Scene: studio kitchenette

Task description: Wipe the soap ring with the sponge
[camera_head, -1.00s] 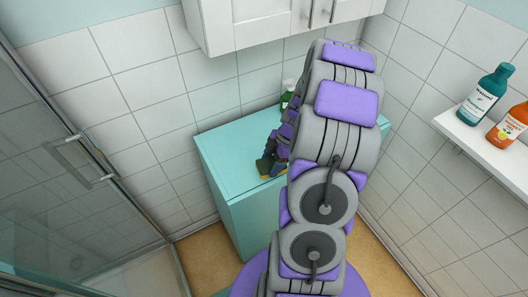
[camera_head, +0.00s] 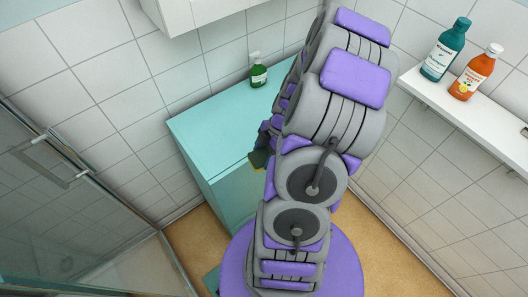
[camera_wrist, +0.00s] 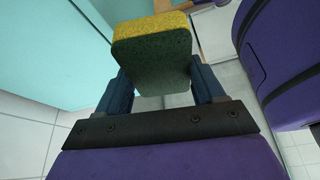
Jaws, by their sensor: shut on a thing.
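The sponge (camera_wrist: 150,60), yellow on one side and dark green on the other, sits between the two blue fingers of my gripper (camera_wrist: 155,82) in the wrist view. My gripper is shut on it. In the head view the sponge (camera_head: 259,159) shows just left of my arm, around the front edge of the teal cabinet (camera_head: 214,128); I cannot tell its height. My gripper (camera_head: 264,146) is mostly hidden by my arm there. I cannot make out a soap ring in either view. My arm covers the right part of the cabinet top.
A green pump bottle (camera_head: 258,72) stands at the back of the cabinet top. A white shelf (camera_head: 465,110) on the right holds a teal bottle (camera_head: 445,52) and an orange bottle (camera_head: 476,74). A glass shower door (camera_head: 50,200) is on the left. A white wall cabinet (camera_head: 195,12) hangs above.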

